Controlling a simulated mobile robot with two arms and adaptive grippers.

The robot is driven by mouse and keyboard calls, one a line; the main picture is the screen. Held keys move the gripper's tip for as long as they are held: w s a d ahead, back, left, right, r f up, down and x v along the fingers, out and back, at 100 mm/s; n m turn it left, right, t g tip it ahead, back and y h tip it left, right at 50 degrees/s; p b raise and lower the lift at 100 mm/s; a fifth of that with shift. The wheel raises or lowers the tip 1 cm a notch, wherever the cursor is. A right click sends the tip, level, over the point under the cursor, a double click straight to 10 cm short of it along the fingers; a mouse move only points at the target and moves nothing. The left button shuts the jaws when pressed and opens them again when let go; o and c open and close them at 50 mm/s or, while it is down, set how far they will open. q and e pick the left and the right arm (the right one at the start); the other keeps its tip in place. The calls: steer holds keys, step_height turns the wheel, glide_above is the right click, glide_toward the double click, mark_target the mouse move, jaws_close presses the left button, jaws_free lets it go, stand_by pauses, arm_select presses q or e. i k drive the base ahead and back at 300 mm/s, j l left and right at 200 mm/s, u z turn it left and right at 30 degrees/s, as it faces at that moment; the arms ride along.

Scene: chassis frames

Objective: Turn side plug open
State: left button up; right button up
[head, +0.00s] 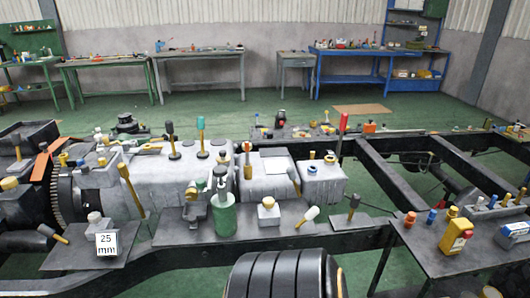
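A grey gearbox-like casing (155,185) lies on the dark chassis frame at the left and middle. Several small handles and caps stand on it and around it, among them a yellow-handled lever (131,188) leaning at its near side. A small dark fitting (194,208) sits against the near side of the casing. I cannot tell which part is the side plug, or whether it is open. Neither of my grippers shows in this view.
A green bottle (223,214) and a "25 mm" sign (107,244) stand on the near plates. A dark side table (487,251) with a yellow container (455,236) is at the right. A black ribbed round object (283,275) fills the bottom middle.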

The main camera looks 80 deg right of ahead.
mark_target(191, 194)
steer(key=z, duration=2.2)
